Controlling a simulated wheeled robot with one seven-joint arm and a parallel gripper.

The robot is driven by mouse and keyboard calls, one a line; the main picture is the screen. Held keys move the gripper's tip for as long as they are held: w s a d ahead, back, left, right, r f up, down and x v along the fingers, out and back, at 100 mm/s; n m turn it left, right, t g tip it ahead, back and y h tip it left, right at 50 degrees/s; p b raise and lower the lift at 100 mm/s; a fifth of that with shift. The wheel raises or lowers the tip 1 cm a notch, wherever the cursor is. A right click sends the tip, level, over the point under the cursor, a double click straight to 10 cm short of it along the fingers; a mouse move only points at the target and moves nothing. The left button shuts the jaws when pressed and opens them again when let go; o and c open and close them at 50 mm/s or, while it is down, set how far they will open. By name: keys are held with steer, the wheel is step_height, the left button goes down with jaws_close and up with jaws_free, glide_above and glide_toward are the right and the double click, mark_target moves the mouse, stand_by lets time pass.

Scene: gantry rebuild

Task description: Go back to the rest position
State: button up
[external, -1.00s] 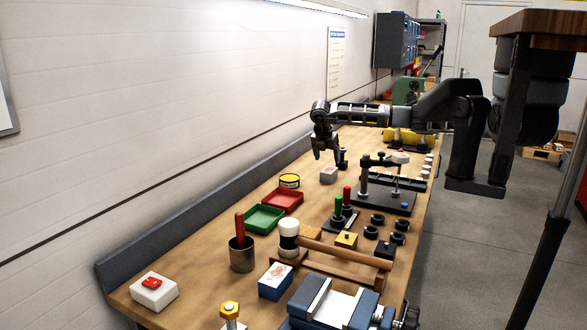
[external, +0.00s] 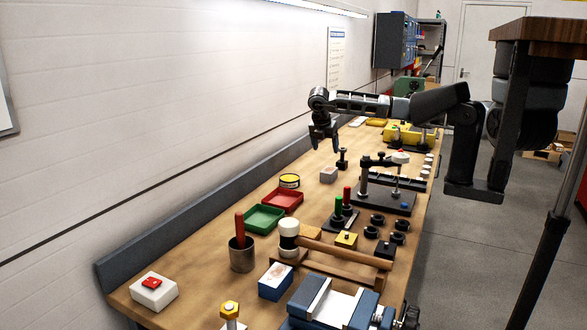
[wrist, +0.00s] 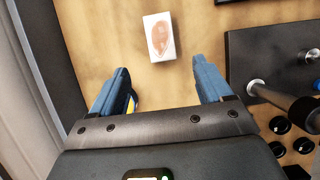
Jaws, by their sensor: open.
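My gripper (external: 324,145) hangs over the far part of the workbench (external: 215,281), pointing down, with nothing between its fingers. In the wrist view my gripper (wrist: 163,85) is open, its two blue fingers wide apart. A small whitish block (external: 328,175) rests on the bench below it. In the wrist view the block (wrist: 160,37) shows a reddish oval mark on top and lies beyond the fingertips, apart from them.
A yellow round tin (external: 289,181), a red tray (external: 283,200) and a green tray (external: 264,219) stand nearer on the bench. A dark fixture plate with posts (external: 386,200) is right of the block.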

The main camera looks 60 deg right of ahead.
steer(key=s+a+r+n+t+y+p, duration=0.2)
steer(key=a+r+n+y, duration=0.3)
steer(key=a, duration=0.8)
steer(key=s+a+r+n+t+y+p, duration=0.15)
steer(key=a+n+y, duration=0.45)
steer(key=a, duration=0.7)
steer(key=s+a+r+n+t+y+p, duration=0.1)
steer(key=s+a+r+n+y+p, duration=0.15)
steer(key=a+r+n+y, duration=0.7)
steer(key=s+a+r+m+y+b, duration=0.1)
steer(key=s+a+r+y, duration=0.2)
steer(key=s+a, duration=0.6)
steer(key=s+a+r+m+y+b, duration=0.1)
steer(key=s+a+r+y+b, duration=0.25)
steer(key=a, duration=0.85)
steer(key=s+d+f+n+t+h, duration=0.3)
steer(key=s+d+f+n+h, duration=0.4)
steer(key=s+f+n, duration=0.2)
steer(key=s+d+f+n+t+h+b, duration=0.1)
steer(key=s+d+f+n+t+h, duration=0.3)
steer(key=s+d+f+n+h, duration=0.4)
steer(key=s+d+f+n+t+h, duration=0.3)
steer(key=s+d+f+n+h, duration=0.4)
steer(key=f+n, duration=0.9)
steer(key=s+d+n, duration=0.1)
steer(key=s+n, duration=0.1)
steer(key=s, duration=0.1)
steer(key=shift+d+n+t+h+b, duration=0.15)
steer(key=shift+n+t+h+b, duration=0.15)
steer(key=shift+n+t, duration=0.05)
